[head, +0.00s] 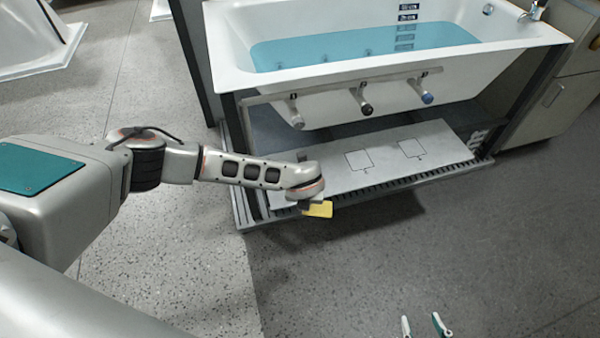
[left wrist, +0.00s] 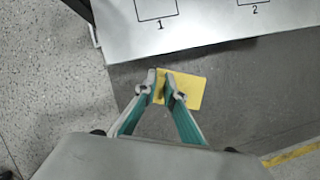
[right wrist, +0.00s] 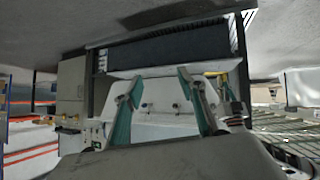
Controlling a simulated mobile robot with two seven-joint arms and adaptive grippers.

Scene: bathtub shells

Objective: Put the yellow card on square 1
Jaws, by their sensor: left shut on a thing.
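The yellow card (head: 322,209) is held at the end of my left arm, just off the front edge of the white board. In the left wrist view, my left gripper (left wrist: 159,80) is shut on the card (left wrist: 192,92), which sticks out to the right of the fingers. Square 1 (left wrist: 157,10) is an outlined box on the board, above the gripper in that view, and looks empty. In the head view, square 1 (head: 358,160) lies right of and beyond the card. My right gripper (head: 423,325) is open and empty at the bottom; its fingers also show apart in the right wrist view (right wrist: 159,76).
Square 2 (head: 411,148) is on the same white board (head: 445,140), right of square 1. A bathtub (head: 480,62) with blue water overhangs the board's back; three knobbed handles (head: 363,100) project from its front. A slotted strip (head: 400,183) edges the board. Floor in front is clear.

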